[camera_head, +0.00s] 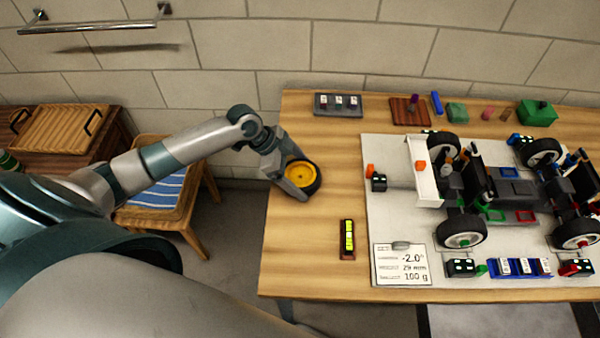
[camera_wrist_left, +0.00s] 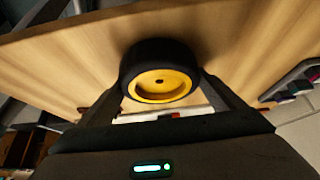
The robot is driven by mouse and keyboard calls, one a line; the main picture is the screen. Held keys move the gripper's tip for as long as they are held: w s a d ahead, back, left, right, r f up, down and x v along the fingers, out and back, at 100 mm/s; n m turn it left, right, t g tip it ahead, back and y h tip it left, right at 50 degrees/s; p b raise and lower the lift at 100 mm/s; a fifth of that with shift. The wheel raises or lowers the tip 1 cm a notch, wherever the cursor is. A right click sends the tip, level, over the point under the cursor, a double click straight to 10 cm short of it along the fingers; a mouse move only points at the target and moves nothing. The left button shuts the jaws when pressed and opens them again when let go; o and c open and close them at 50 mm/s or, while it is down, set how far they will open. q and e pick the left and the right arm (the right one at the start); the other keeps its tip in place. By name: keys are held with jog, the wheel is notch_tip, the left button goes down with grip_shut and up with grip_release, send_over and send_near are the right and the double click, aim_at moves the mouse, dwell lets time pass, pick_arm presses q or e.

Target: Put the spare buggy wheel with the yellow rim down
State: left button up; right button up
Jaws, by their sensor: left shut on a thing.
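The spare buggy wheel with the yellow rim (camera_head: 301,174) has a black tyre and is at the left part of the wooden table (camera_head: 322,262). My left gripper (camera_head: 298,178) is shut on it. In the left wrist view the wheel (camera_wrist_left: 160,82) sits between the two fingers, its yellow rim facing the camera. The table top lies close behind the wheel, and I cannot tell whether they touch. My right gripper is not in view.
A buggy (camera_head: 510,188) with several wheels stands on a white mat (camera_head: 400,222) at the right. A spirit level (camera_head: 347,239) and a card (camera_head: 401,265) lie near the front. A grey rack (camera_head: 338,105) stands at the back. Bare wood surrounds the wheel.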

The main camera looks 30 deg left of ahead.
pick_arm(q)
jog(key=shift+f, duration=0.1)
jog(key=o, duration=0.9)
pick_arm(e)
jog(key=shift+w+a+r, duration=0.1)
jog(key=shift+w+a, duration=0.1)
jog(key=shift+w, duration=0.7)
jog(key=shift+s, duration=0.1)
pick_arm(q)
jog(key=shift+a+r, duration=0.15)
jog(key=shift+r, duration=0.15)
jog(key=shift+b+v, duration=1.05)
jog(key=shift+v, duration=4.75)
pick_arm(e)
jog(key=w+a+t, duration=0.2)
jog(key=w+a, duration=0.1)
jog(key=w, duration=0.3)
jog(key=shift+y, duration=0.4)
